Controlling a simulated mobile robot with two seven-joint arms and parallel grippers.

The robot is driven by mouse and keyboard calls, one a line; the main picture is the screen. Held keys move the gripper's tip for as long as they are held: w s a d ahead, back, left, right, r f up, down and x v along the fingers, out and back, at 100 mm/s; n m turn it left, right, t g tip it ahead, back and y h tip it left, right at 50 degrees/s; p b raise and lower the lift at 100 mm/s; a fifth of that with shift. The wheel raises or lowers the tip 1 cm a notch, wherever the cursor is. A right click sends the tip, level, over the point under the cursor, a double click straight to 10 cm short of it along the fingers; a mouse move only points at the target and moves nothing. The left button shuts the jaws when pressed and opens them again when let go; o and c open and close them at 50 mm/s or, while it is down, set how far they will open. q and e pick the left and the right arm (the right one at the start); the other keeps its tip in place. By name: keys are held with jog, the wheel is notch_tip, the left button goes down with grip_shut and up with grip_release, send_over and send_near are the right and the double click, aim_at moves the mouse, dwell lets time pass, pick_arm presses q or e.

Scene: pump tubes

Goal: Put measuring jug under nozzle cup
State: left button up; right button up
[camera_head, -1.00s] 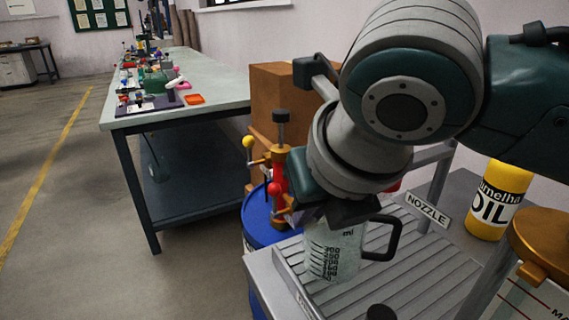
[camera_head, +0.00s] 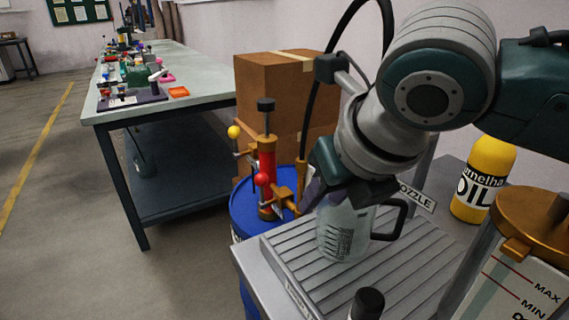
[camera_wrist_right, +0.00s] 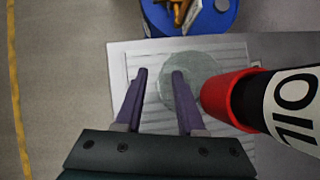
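The measuring jug (camera_head: 341,238), clear with dark markings and a black handle, stands upright on the slatted tray (camera_head: 285,246). In the right wrist view, it shows as a pale translucent round shape (camera_wrist_right: 190,70). My right gripper (camera_head: 348,195) is at the jug's top. Its two purple fingers (camera_wrist_right: 160,102) are apart; one overlaps the jug, the other lies left of it. Contact is unclear. A red cup-shaped part (camera_wrist_right: 225,97), perhaps the nozzle cup, is beside the jug in that view. The NOZZLE sign (camera_head: 417,197) is partly hidden behind my gripper and the jug. My left gripper is out of view.
A blue drum (camera_head: 247,208) with a red and yellow pump (camera_head: 267,170) stands left of the tray. A yellow oil bottle (camera_head: 485,165) and a bronze-lidded gauge container (camera_head: 535,225) are to the right. Cardboard boxes (camera_head: 270,85) and a workbench (camera_head: 200,90) are behind.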

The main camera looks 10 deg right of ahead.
pick_arm(q)
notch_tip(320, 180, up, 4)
jog(key=p, duration=0.3)
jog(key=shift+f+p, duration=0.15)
jog(key=shift+p, duration=0.2)
pick_arm(e)
jog(key=v, duration=1.2)
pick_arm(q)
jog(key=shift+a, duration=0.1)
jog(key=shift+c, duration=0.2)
